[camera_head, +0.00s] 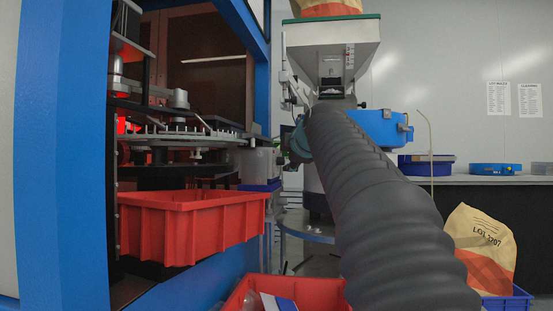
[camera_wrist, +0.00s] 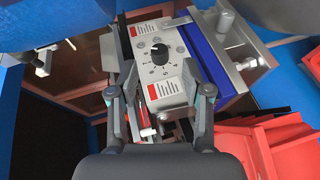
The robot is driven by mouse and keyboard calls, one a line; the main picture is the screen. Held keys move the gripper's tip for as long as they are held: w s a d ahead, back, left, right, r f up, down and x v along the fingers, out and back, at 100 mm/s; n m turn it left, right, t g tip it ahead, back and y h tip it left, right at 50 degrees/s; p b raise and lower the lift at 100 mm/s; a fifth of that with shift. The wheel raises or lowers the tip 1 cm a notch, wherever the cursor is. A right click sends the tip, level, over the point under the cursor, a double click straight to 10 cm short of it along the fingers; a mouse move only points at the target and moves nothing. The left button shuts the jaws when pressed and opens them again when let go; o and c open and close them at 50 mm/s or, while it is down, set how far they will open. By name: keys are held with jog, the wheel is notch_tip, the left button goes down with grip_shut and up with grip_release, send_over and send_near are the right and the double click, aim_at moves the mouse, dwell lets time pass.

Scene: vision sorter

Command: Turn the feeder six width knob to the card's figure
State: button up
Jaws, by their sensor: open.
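In the wrist view a black round knob (camera_wrist: 160,52) with a pale pointer mark sits on a light grey panel (camera_wrist: 178,70). Small figures ring the knob, too small to read surely. White labels with red bands, one above (camera_wrist: 146,27) and one below the knob (camera_wrist: 165,88), have unreadable text. My gripper (camera_wrist: 159,93) is open, its fingers spread to either side of the panel's lower part. The knob lies beyond the fingertips, between their lines, with nothing gripped. In the head view my dark sleeved arm hides the knob and most of the gripper. I cannot make out a card showing a figure.
Beside the panel runs a blue strip with a metal bracket (camera_wrist: 237,50). In the head view a blue-framed machine (camera_head: 60,150) and a red bin (camera_head: 190,225) stand left. A hopper (camera_head: 330,35) rises behind my arm. A bench (camera_head: 480,180) and a paper sack (camera_head: 480,245) are right.

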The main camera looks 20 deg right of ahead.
aim_at(284, 161)
jog(key=shift+x, duration=2.3)
jog(key=shift+p, duration=0.35)
grip_shut()
